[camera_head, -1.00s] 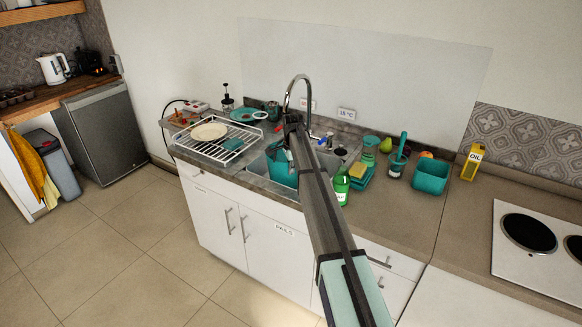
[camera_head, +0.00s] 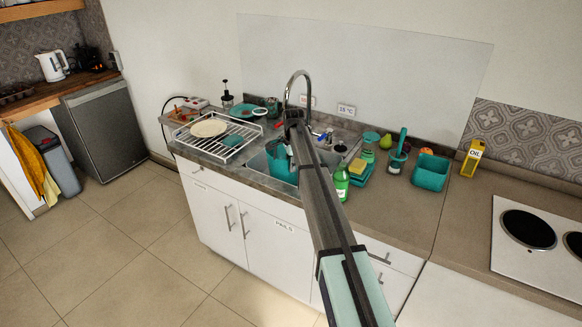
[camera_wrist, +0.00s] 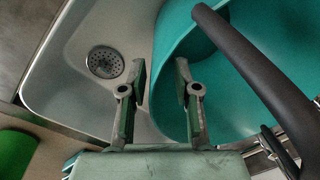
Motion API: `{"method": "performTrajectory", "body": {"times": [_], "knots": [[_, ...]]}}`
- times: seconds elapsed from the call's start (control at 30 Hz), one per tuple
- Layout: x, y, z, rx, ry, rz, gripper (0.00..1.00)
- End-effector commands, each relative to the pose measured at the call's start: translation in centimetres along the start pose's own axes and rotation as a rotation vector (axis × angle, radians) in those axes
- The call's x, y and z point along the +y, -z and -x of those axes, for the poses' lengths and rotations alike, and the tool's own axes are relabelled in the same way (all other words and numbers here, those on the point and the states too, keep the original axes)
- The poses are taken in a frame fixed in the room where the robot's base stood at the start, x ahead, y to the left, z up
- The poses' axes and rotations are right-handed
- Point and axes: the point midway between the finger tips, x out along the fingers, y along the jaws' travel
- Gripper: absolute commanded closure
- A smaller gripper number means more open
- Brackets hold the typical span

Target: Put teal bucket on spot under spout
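The teal bucket (camera_head: 279,163) stands in the sink, partly hidden by my arm in the head view. In the wrist view, the teal bucket (camera_wrist: 172,62) fills the upper right, with a thick dark curved bar across its opening, likely its handle. My gripper (camera_wrist: 161,75) is open, its fingers apart with the bucket's near rim between or just below them. I cannot tell whether either finger touches the wall. The spout (camera_head: 296,76) arches up behind the sink. The spot under it is hidden in the head view.
The sink basin (camera_wrist: 70,75) has bare floor around its drain (camera_wrist: 105,62). A dish rack (camera_head: 219,141) with a plate stands left. A green bottle (camera_head: 341,183), sponge (camera_head: 358,167), teal tub (camera_head: 430,172) and oil carton (camera_head: 472,158) stand right. The front counter at right is clear.

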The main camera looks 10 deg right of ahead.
Motion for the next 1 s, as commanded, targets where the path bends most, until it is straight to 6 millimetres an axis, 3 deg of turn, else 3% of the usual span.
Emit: {"method": "performTrajectory", "body": {"times": [0.4,0.6,1.0], "knots": [[0.0,0.0,7.5,0.001,0.003,0.000,0.69],[0.0,0.0,10.2,0.000,0.002,0.000,0.69],[0.0,0.0,11.2,0.000,0.000,0.000,0.69]]}}
